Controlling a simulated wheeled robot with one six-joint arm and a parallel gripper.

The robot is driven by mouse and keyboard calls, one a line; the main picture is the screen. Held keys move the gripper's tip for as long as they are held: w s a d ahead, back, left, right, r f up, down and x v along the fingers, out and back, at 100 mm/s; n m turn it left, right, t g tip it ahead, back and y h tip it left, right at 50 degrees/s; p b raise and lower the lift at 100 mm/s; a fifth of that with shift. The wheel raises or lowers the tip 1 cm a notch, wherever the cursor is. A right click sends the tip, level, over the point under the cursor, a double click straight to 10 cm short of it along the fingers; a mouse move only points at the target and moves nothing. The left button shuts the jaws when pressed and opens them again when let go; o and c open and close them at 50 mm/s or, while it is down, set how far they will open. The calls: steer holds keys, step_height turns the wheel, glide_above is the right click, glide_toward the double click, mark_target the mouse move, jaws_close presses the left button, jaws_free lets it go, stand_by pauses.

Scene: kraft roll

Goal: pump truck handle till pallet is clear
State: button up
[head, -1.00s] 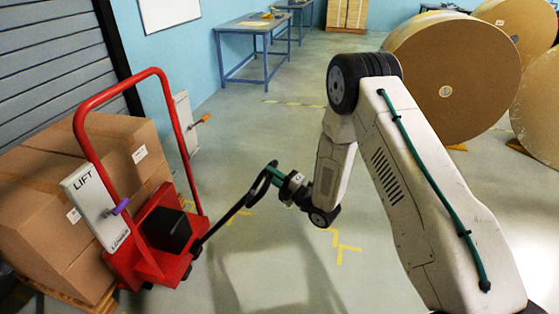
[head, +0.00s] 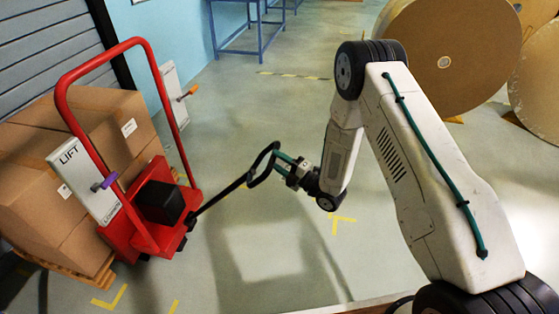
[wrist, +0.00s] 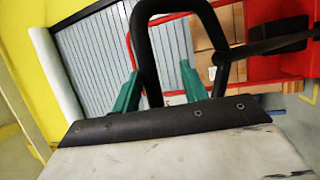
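The red pallet truck (head: 133,231) stands at the left with a white LIFT plate and purple lever (head: 104,183). Its black pump handle (head: 232,188) slants up to the right from its base and ends in a loop (head: 262,165). Loaded cartons (head: 60,220) sit on a wooden pallet (head: 92,273); the gap beneath it cannot be judged. My gripper (head: 281,163) is at the loop's upper right side. In the wrist view, my gripper's green fingers (wrist: 160,80) stand apart, one on each side of a bar of the black loop (wrist: 147,45), with a gap visible.
Large kraft rolls (head: 460,50) stand at the upper right. A blue table (head: 240,25) is at the back. A grey shutter (head: 45,50) is behind the cartons. The floor between the truck and my arm is clear, with yellow marks.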

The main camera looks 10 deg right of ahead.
steer(key=shift+w+d, duration=0.1)
steer(key=shift+d, duration=0.1)
steer(key=v, duration=0.7)
steer(key=shift+s+d, duration=0.25)
steer(key=shift+s, duration=0.05)
stand_by(0.4)
